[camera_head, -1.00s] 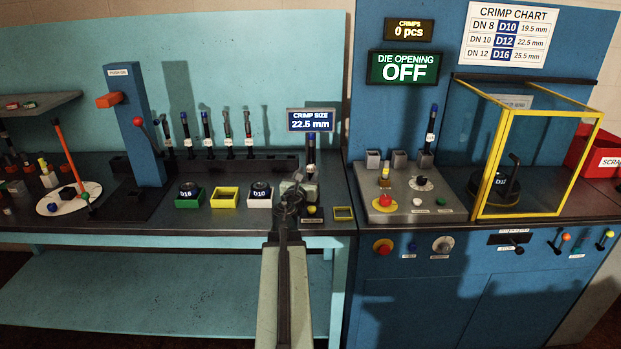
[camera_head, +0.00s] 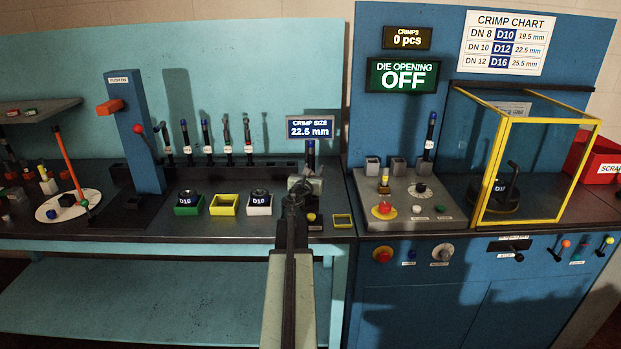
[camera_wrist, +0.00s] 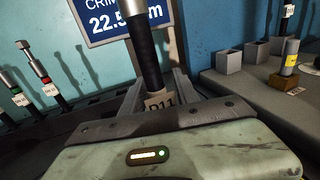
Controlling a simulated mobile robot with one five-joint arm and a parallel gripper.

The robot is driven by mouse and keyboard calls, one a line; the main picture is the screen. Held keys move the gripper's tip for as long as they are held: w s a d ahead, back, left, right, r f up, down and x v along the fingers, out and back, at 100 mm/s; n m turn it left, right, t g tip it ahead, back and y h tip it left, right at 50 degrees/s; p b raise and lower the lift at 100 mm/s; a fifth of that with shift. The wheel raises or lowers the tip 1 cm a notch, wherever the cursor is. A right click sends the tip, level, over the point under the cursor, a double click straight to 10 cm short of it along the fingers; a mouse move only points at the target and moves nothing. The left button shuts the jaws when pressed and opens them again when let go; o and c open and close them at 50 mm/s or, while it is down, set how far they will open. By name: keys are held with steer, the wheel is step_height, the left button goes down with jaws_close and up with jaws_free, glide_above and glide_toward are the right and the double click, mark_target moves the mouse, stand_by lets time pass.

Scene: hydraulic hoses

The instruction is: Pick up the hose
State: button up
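A dark upright hose (camera_wrist: 148,55) stands under the crimp size sign in the wrist view, in front of my gripper. In the head view the hose (camera_head: 310,152) has a blue band near its top and stands at the right end of the bench. My gripper (camera_wrist: 158,88) is open in the wrist view, with one grey finger on each side of the hose's lower part. A gap shows to the right of the hose; contact cannot be told. A pale tag reading about "D11" sits at the hose's foot. My arm hides part of the hose's stand in the head view.
The crimp size sign (camera_head: 310,127) reads 22.5 mm, close behind the hose. Several other hoses stand in a rack (camera_head: 230,168) to the left. A yellow tray (camera_head: 224,205) and a white die tray (camera_head: 259,205) lie left of my arm. The control panel (camera_head: 408,200) is to the right.

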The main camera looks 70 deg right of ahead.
jaws_close()
stand_by(1.2)
